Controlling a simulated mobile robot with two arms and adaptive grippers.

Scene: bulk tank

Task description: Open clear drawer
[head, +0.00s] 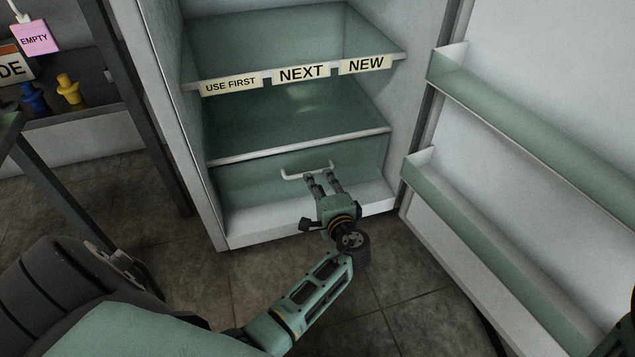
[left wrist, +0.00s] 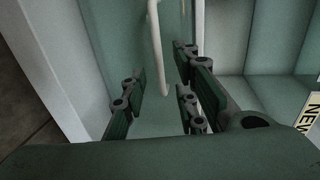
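The clear drawer (head: 255,185) is a greenish see-through front at the bottom of the open fridge, and it looks shut. Its white bar handle (head: 292,177) runs across the upper part of the front. My left gripper (head: 322,181) is at the right part of the handle with its fingers apart. In the left wrist view, the handle (left wrist: 156,45) shows between the open fingers of my left gripper (left wrist: 162,85). I cannot tell whether they touch it.
The fridge door (head: 540,90), with clear door bins (head: 500,235), stands open on the right. A rack with blue and yellow items (head: 69,90) stands at left. The tiled floor (head: 400,290) before the fridge is clear.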

